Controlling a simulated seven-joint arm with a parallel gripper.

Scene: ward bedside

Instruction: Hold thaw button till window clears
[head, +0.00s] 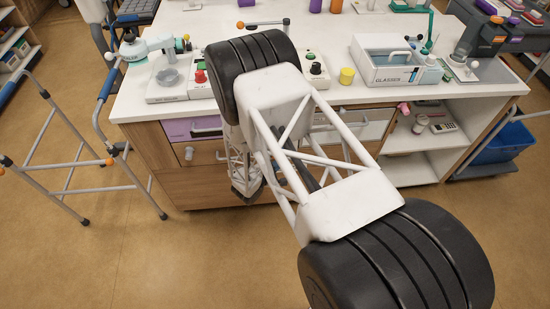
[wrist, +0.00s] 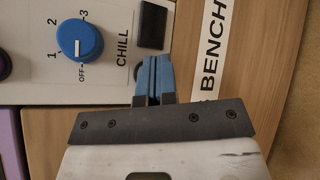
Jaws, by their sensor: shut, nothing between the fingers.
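In the wrist view my gripper (wrist: 152,62) is shut, its blue fingertips together with nothing between them. The tips are over the lower edge of a light control panel (wrist: 105,15). A small dark round part (wrist: 138,72) shows just left of the fingers, mostly hidden by them; I cannot tell if it is the thaw button or if the fingers touch it. A dark rectangular window (wrist: 152,25) is just beyond the tips, beside the word CHILL. A blue knob (wrist: 80,39) marked OFF, 1, 2, 3 is to the left. No THAW label is readable. In the head view my arm hides the gripper.
A wooden edge with a BENCH label (wrist: 214,55) lies right of the panel. A walking frame (head: 75,165) stands left.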

